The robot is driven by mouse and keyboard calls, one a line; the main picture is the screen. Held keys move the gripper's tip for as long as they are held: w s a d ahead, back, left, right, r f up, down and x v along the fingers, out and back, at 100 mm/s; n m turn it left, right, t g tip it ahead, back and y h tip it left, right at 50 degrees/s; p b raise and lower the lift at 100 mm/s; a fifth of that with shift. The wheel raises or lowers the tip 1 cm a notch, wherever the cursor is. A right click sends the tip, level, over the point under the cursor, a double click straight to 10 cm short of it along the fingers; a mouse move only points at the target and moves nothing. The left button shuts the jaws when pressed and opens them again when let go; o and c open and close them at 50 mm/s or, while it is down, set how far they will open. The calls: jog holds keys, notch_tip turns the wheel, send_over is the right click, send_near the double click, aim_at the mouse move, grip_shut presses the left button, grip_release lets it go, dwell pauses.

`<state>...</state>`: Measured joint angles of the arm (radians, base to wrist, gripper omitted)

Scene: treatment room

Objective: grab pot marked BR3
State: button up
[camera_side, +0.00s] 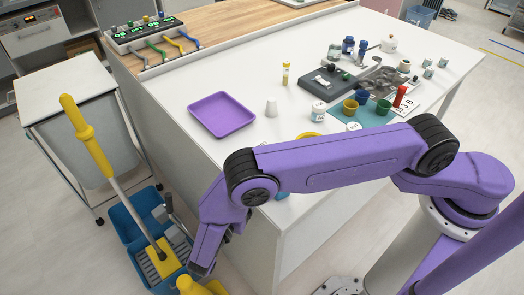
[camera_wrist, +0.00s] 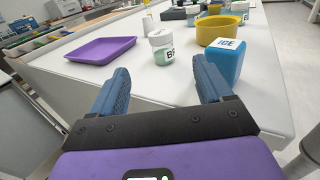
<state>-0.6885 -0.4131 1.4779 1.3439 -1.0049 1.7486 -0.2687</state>
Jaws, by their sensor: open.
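A small pot (camera_wrist: 161,50) with a white lid and a label starting "BR" stands upright on the white table in the wrist view. The rest of its mark is too small to read. It is ahead of my gripper (camera_wrist: 163,78), whose two blue fingers are wide apart with nothing between them. In the side view my gripper (camera_side: 203,262) hangs low beside the table's near edge. I cannot pick out the BR pot for sure there; my arm covers part of that table area. Another white-lidded pot (camera_side: 319,110) stands farther back, its label unreadable.
A blue block marked ICE (camera_wrist: 225,60) and a yellow bowl (camera_wrist: 222,28) stand right of the BR pot. A purple tray (camera_wrist: 101,50) lies to its left. A mop (camera_side: 105,165) and blue bucket (camera_side: 130,225) stand on the floor near my gripper.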

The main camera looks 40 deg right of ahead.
aim_at(264, 142)
jog(key=x, duration=1.7)
jog(key=c, duration=1.1)
